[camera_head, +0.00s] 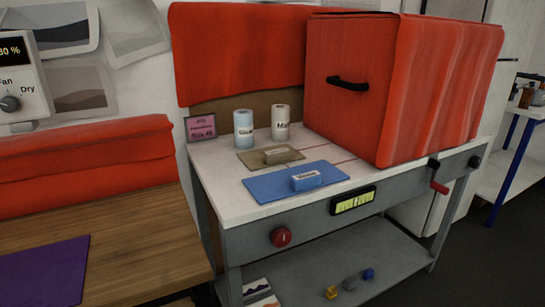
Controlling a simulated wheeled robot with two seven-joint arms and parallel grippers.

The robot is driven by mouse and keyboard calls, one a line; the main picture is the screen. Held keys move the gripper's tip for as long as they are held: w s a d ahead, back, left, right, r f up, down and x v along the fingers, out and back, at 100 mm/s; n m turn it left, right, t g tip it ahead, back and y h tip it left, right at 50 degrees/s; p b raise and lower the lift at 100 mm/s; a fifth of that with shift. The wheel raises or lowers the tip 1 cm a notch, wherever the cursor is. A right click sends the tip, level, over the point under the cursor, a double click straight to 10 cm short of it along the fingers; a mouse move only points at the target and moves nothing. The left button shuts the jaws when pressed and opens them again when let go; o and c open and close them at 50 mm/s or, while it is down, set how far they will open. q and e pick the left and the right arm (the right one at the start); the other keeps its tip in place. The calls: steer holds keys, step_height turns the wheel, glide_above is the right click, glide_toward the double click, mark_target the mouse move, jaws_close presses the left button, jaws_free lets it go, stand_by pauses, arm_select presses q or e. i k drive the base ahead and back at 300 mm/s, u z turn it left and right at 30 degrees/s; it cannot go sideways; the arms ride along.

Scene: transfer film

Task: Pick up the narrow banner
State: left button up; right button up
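No object here is clearly marked as the narrow banner. Flat sheets that could be banners lie in view. A small tan sheet (253,160) lies on the white worktop, with a tan labelled block (277,155) on it. A larger blue sheet (262,187) lies in front of it, with a blue labelled block (306,180) on it. A purple sheet (45,271) lies on the wooden table at lower left, cut off by the picture edge. Neither of my grippers shows.
A large red-covered box (350,85) with a black handle fills the worktop's right. Two labelled rolls, blue (243,131) and white (281,122), and a pink sign (201,127) stand at the back left. The wooden table (130,245) is bare right of the purple sheet.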

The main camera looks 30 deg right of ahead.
mark_target(254, 159)
steer(key=k, duration=0.5)
steer(key=z, duration=1.35)
steer(key=i, duration=1.05)
steer(key=u, duration=1.2)
